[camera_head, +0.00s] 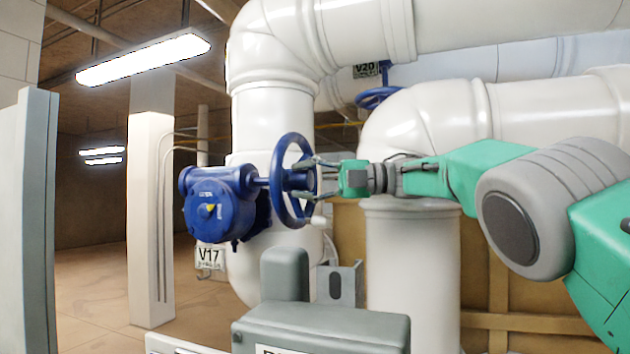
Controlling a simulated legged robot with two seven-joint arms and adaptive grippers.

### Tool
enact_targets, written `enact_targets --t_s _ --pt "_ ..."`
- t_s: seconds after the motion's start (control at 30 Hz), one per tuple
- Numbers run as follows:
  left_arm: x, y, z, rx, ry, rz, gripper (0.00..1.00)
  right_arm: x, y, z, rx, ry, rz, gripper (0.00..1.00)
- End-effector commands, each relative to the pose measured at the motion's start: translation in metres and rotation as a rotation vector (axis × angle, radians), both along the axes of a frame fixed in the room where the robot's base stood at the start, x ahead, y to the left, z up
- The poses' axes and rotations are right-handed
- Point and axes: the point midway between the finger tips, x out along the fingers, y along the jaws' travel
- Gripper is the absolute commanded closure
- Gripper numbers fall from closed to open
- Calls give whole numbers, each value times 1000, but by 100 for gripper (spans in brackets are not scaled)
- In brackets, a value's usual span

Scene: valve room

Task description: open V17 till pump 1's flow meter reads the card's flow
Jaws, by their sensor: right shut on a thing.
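The V17 valve has a blue gearbox (218,202) on a thick white pipe and a blue handwheel (284,165) on its right side, seen nearly edge-on. A white V17 tag (210,258) hangs below the gearbox. My right gripper (310,178), on a green and grey arm from the right, is shut on the handwheel, its fingers at the wheel's right side. My left gripper is not in view. No flow meter reading or flow card can be made out.
A grey box (320,328) with a partly cut-off label stands low in front. A second blue handwheel (378,97) with a V20 tag (366,71) is behind the upper pipes. A grey panel (28,220) is at the left. Open floor (95,275) lies beyond it.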

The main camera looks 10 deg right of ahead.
Motion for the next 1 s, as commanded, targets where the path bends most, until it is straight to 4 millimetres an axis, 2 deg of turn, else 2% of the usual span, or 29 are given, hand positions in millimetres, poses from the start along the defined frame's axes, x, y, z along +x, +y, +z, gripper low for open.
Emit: enact_targets --t_s 0.03,0.5,1.0 --pt "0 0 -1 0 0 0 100 1 5 4 -19 -47 -6 100" --pt "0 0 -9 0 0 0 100 1 6 1 -207 -331 -7 100" --pt "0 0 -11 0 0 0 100 1 5 2 -260 -414 -7 100"
